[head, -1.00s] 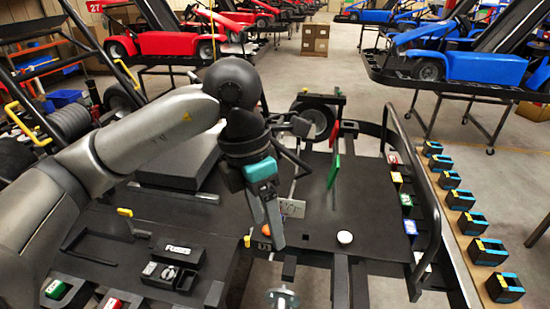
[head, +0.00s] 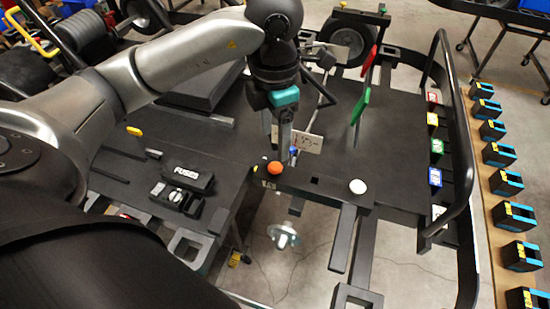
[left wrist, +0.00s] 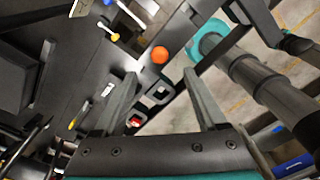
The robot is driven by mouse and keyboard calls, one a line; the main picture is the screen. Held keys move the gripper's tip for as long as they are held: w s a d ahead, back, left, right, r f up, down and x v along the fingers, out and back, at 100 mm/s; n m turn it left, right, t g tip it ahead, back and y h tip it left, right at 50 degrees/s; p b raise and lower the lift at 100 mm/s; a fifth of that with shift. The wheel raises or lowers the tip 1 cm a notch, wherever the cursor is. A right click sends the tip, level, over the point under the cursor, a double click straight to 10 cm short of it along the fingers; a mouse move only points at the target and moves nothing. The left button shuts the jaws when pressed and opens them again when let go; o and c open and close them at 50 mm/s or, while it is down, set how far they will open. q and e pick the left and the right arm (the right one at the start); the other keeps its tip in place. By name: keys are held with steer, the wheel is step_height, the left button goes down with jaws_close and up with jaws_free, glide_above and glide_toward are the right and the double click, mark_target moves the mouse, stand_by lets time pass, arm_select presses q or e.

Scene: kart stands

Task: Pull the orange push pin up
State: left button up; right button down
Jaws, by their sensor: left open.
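The orange push pin (head: 274,168) shows its round head at the edge of the black kart deck (head: 225,140) in the head view. In the left wrist view the same orange head (left wrist: 160,54) is above the middle, beyond the fingertips. My left gripper (head: 285,150) is just behind the pin in the head view, pointing down. In the left wrist view its two fingers (left wrist: 160,82) are spread apart with nothing between them. The pin's shaft is hidden. My right gripper is not in view.
A white round knob (head: 357,187) is to the right of the pin. A black fuse box (head: 188,178) is on the deck to the left. A green plate (head: 360,105) and a red plate stand behind. A black rail (head: 466,190) bounds the right side.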

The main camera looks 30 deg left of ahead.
mark_target(275, 167)
arm_select(q)
step_height(275, 167, down, 7)
steer(key=shift+f+p, duration=0.1)
steer(key=shift+p, duration=0.2)
steer(key=shift+f, duration=0.5)
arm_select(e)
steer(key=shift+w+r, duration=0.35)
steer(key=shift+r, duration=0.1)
arm_select(q)
steer(key=shift+c, duration=0.4)
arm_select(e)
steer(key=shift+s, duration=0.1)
arm_select(q)
jaws_close()
steer(key=shift+r+p, duration=0.35)
steer(key=shift+r, duration=0.25)
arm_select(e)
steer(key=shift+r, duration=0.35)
arm_select(q)
steer(key=shift+o, duration=0.3)
jaws_free()
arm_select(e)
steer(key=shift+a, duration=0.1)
